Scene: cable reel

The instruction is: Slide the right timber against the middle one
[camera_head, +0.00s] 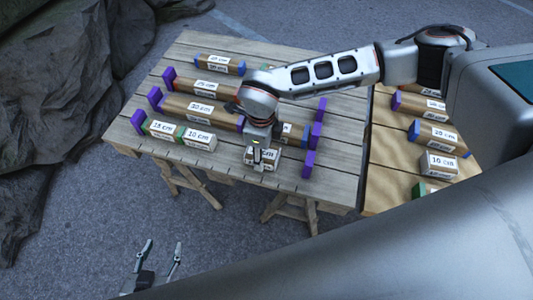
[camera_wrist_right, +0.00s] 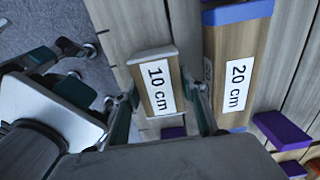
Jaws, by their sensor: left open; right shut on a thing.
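In the front row on the table, the left timber (camera_head: 162,129), labelled 15 cm with green ends, touches or nearly touches the middle timber (camera_head: 198,139), labelled 10 cm. The right timber (camera_head: 268,158) lies further right, with a gap between it and the middle one. My right gripper (camera_head: 257,160) comes down over it and is shut on it. In the right wrist view, this timber (camera_wrist_right: 158,85) reads 10 cm and sits between the fingers (camera_wrist_right: 162,98). My left gripper (camera_head: 161,248) is open and empty, in front of the table and away from the timbers.
Purple stops stand at the row ends, one left (camera_head: 138,121) and one right (camera_head: 308,165). Longer timbers lie in rows behind, including a 20 cm one (camera_wrist_right: 235,70) beside the held timber. A second table (camera_head: 385,190) at right carries more timbers.

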